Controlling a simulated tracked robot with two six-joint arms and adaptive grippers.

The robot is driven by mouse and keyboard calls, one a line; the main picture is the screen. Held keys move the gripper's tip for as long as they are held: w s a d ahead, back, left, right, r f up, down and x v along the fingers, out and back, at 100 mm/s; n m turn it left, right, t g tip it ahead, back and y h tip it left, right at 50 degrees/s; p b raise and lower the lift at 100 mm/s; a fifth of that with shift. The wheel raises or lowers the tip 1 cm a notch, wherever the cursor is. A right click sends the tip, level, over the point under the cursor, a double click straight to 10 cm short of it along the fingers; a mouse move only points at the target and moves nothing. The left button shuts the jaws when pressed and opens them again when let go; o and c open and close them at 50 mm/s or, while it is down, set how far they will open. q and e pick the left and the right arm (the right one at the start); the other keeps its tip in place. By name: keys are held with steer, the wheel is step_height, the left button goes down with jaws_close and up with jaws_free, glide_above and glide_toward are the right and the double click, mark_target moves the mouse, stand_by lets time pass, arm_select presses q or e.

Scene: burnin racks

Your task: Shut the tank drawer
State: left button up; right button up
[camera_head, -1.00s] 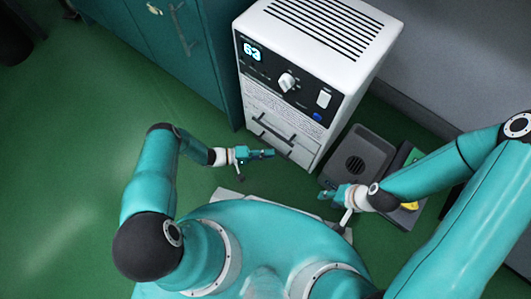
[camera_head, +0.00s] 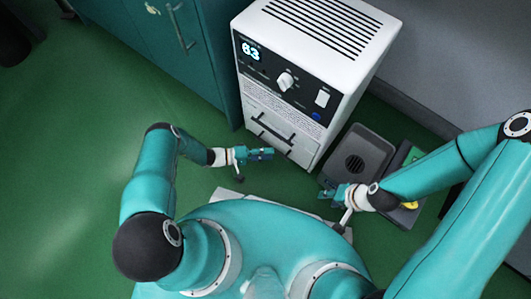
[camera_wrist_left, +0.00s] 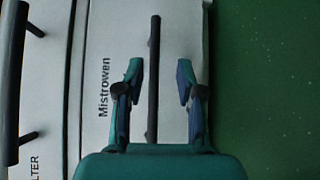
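The white machine (camera_head: 312,55) stands at the top centre in the head view, with drawer fronts low on its face. A dark handle (camera_head: 272,130) crosses the upper front. The lower front (camera_wrist_left: 190,20), lettered "Mistrowen", fills the middle of the left wrist view and has its own dark bar handle (camera_wrist_left: 153,60). How far it sticks out is hard to tell. My left gripper (camera_head: 268,154) is open in front of it; in the left wrist view its fingers (camera_wrist_left: 160,82) stand apart on either side of the bar. My right gripper (camera_head: 328,192) is away from the machine, its opening unclear.
A dark grey unit (camera_head: 358,155) stands on the floor right of the machine, near my right gripper. A teal cabinet (camera_head: 170,45) adjoins the machine's left side. Another bar handle (camera_wrist_left: 15,80) shows at the left wrist view's edge. Green floor (camera_head: 75,170) at left is clear.

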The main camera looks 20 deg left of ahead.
arm_select(q)
step_height(320, 180, up, 10)
stand_by(0.6)
steer(key=shift+f, duration=0.15)
